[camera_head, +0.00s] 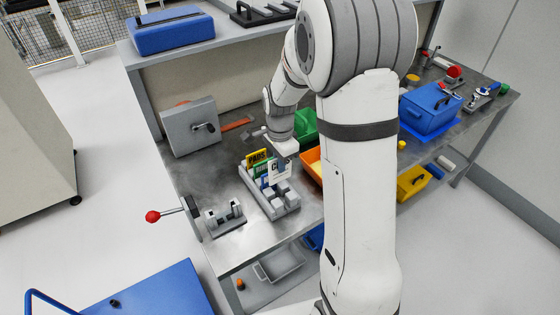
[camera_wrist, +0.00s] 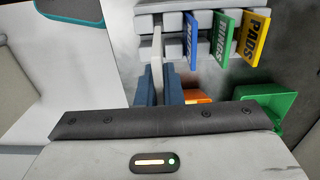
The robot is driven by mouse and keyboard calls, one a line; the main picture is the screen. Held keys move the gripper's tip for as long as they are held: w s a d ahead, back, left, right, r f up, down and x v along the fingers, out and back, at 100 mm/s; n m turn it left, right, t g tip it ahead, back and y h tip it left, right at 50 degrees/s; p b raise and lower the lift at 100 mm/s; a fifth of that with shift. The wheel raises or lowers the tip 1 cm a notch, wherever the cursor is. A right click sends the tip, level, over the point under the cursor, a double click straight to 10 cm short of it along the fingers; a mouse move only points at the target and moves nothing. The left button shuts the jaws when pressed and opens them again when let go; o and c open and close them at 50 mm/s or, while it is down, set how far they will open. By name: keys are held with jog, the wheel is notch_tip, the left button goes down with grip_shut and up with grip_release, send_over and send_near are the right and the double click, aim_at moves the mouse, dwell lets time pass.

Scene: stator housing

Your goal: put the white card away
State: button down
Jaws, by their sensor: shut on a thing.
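The white card (camera_head: 276,173), with dark lettering partly hidden, is held upright at the grey rack (camera_head: 277,212). My gripper (camera_head: 283,160) is shut on it. In the wrist view the white card (camera_wrist: 157,48) shows edge-on between two dark blue fingers (camera_wrist: 159,86), its far end at the rack (camera_wrist: 145,22). I cannot tell whether its lower edge is inside a slot. A yellow PADS card (camera_head: 257,158), a green card (camera_wrist: 222,37) and a blue card (camera_wrist: 191,38) stand in the rack beside it.
An open green bin (camera_head: 305,124) and an orange bin (camera_head: 312,160) stand close to the rack's right. A grey box with a crank (camera_head: 190,128) stands behind left. A small grey fixture (camera_head: 225,218) sits at the front left. Bare worktop lies left of the rack.

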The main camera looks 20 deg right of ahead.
jog(key=shift+f+b, duration=1.7)
jog(key=shift+f, duration=0.6)
jog(key=shift+f+b, duration=2.35)
jog(key=shift+f, duration=0.6)
jog(key=c, duration=1.5)
grip_release()
jog(key=shift+r+b, duration=0.35)
jog(key=shift+r, duration=3.6)
